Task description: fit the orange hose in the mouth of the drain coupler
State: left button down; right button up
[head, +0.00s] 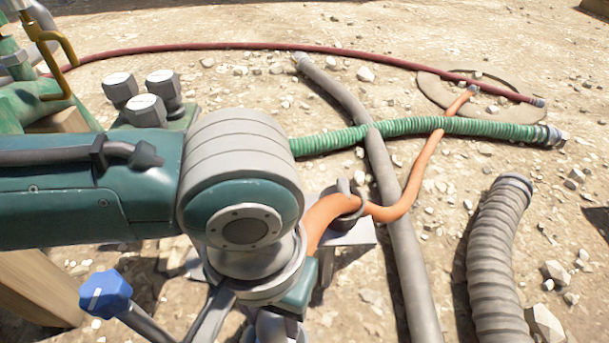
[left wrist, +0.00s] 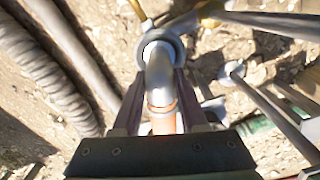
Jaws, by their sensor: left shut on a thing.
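The orange hose (head: 418,182) runs from the round lid area at the back right, through a dark ring holder, and behind my left wrist in the head view. In the left wrist view, my left gripper (left wrist: 161,88) is shut on the hose near its end. Orange hose (left wrist: 163,122) shows between the fingers, with a silver curved end piece beyond it. That end piece meets a dark grey round mouth with a bright inside, apparently the drain coupler (left wrist: 179,46). I cannot tell whether it is inside or only in front. My wrist hides this spot in the head view. My right gripper is not in view.
A green ribbed hose (head: 440,125), a grey pipe (head: 385,180) and a thick grey ribbed hose (head: 490,260) lie nearby. A dark red hose (head: 250,46) crosses the back. A blue knob (head: 106,293) stands at the lower left. Stony ground is open at the back.

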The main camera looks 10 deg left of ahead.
pick_arm(q)
jog(key=shift+c, duration=1.8)
grip_release()
notch_tip(320, 180, up, 10)
jog(key=p, duration=0.8)
